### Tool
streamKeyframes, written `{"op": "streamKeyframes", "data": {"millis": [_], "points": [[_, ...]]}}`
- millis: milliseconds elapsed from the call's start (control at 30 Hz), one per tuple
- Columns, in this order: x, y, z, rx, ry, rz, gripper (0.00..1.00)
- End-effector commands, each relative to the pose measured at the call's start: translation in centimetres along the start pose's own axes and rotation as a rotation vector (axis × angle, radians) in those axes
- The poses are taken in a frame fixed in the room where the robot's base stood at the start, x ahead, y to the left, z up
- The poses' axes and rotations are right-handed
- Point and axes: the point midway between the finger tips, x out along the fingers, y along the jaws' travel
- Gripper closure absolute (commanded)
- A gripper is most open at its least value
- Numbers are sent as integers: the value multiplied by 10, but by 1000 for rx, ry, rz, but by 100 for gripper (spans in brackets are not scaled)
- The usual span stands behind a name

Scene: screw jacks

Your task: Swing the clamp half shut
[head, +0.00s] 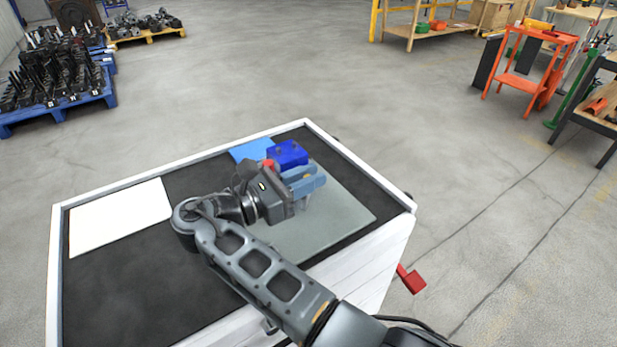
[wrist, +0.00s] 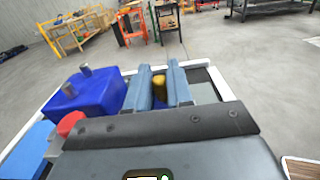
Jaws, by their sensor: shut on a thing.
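A deep-blue block (head: 287,153) stands near the far edge of the bench top; in the wrist view the blue block (wrist: 85,95) has two grey pins on top. A red round part (head: 268,163) is beside it, and it shows in the wrist view (wrist: 70,123) left of the fingers. My gripper (head: 308,180) is just right of and nearer than the block. In the wrist view my gripper (wrist: 160,72) has its blue-grey fingers around a small yellow piece (wrist: 158,88), which looks like part of the clamp. Most of the clamp is hidden by my gripper and wrist, so its angle cannot be told.
The bench's white rim (head: 112,184) surrounds a black top. A grey-green plate (head: 345,205) lies under my gripper, with a white sheet (head: 120,215) at left and a light-blue sheet (head: 252,149) behind. A red handle (head: 411,279) sticks out at the bench's right side.

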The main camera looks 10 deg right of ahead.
Motion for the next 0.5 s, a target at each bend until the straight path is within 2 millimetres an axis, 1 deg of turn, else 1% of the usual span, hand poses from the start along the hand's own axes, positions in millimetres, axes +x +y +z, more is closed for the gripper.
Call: {"op": "streamKeyframes", "data": {"millis": [33, 367, 400, 500], "points": [[0, -1, -2, -4, 3, -3, 100], [0, -1, -3, -5, 4, -4, 100], [0, -1, -3, -5, 4, -4, 75], [0, -1, -3, -4, 3, -3, 66]]}}
